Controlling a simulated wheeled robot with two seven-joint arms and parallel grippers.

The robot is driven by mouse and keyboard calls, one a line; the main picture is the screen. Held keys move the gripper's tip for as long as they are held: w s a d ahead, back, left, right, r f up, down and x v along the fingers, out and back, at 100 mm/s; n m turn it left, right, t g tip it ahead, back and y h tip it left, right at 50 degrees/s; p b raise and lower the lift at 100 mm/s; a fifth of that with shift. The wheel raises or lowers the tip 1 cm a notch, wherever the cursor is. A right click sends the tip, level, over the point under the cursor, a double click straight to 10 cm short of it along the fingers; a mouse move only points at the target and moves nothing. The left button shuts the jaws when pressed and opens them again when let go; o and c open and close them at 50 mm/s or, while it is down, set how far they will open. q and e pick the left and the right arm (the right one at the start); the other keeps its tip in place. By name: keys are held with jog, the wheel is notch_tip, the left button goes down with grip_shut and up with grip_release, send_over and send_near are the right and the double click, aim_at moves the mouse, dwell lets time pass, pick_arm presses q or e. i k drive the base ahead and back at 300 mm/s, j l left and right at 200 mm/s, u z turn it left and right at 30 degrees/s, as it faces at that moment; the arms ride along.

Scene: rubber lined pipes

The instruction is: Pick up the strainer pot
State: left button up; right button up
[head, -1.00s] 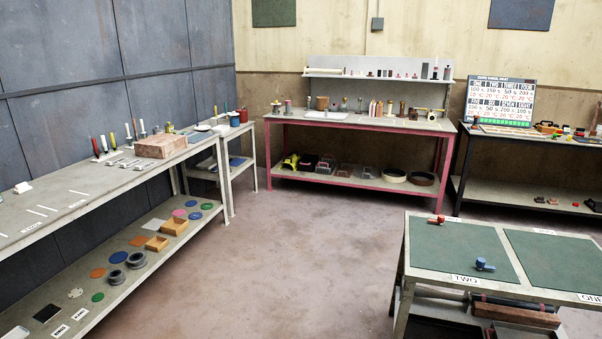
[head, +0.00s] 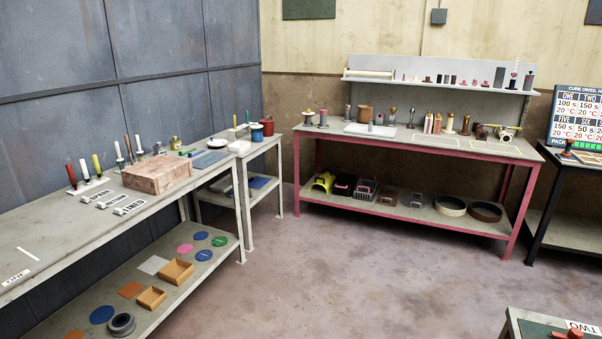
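I cannot tell for sure which vessel is the strainer pot. A red pot (head: 267,127) stands on the small side table in the far left corner, with a blue-topped can (head: 257,133) beside it. A brown pot-like vessel (head: 366,114) stands on the pink-framed bench (head: 420,144) at the back. Both vessels are small in the head view, and no strainer holes can be made out. Neither of my grippers is in view.
A long grey workbench (head: 60,228) runs along the left wall, with a wooden block (head: 157,175) on top and boxes and discs on its lower shelf. A green-topped table (head: 540,326) cuts into the lower right corner. The middle floor (head: 340,270) is clear.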

aim_at(322, 124)
jog(key=i, duration=2)
jog(key=i+z, duration=0.2)
jog(key=i, duration=0.3)
jog(key=i+j+z, duration=0.2)
jog(key=i, duration=0.25)
jog(key=i+j+z, duration=0.25)
jog(key=i, duration=0.2)
jog(key=i+j+z, duration=0.2)
jog(key=i, duration=0.25)
